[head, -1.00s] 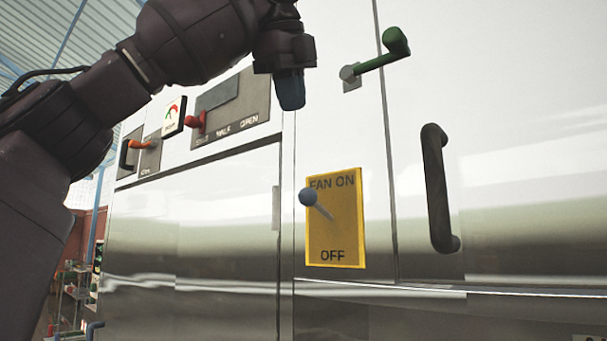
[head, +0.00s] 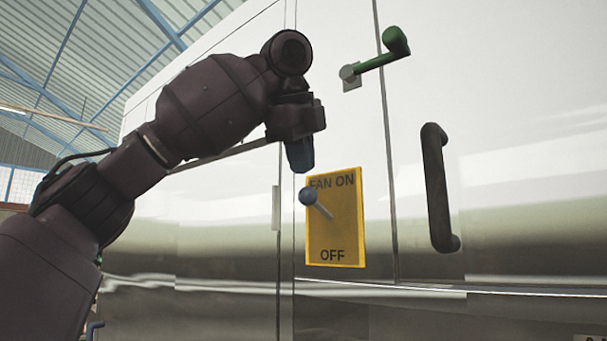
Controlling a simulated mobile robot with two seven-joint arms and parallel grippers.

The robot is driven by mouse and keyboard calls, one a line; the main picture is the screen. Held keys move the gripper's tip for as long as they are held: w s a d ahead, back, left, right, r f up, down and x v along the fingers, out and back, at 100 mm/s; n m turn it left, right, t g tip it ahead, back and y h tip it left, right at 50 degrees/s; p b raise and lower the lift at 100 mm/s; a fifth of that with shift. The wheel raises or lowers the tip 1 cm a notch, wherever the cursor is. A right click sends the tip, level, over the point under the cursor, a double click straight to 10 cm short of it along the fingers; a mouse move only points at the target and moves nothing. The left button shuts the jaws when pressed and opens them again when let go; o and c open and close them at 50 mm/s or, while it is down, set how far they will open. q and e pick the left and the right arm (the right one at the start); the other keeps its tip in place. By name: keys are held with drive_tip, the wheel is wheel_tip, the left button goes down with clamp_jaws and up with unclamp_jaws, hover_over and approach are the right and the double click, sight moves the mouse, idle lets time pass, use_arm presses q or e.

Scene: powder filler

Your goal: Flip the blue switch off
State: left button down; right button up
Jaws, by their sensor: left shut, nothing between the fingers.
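The blue switch (head: 308,196) is a lever with a round blue knob. It sticks out from a yellow plate (head: 343,235) marked "FAN ON" at the top and "OFF" at the bottom. The knob is at the upper left of the plate, near the "FAN ON" words. My left gripper (head: 301,163) is shut and empty, with its blue fingertips pointing down just above the knob. I cannot tell whether they touch it. My right gripper is not in view.
The plate is on a shiny metal cabinet (head: 200,250). A green handle (head: 385,60) sticks out above right, and a black door handle (head: 436,190) stands to the right. My left arm hides the panel at the upper left.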

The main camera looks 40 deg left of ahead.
sight(318, 207)
use_arm(q)
drive_tip(key=shift+x, duration=1.3)
drive_tip(key=shift+f, duration=0.1)
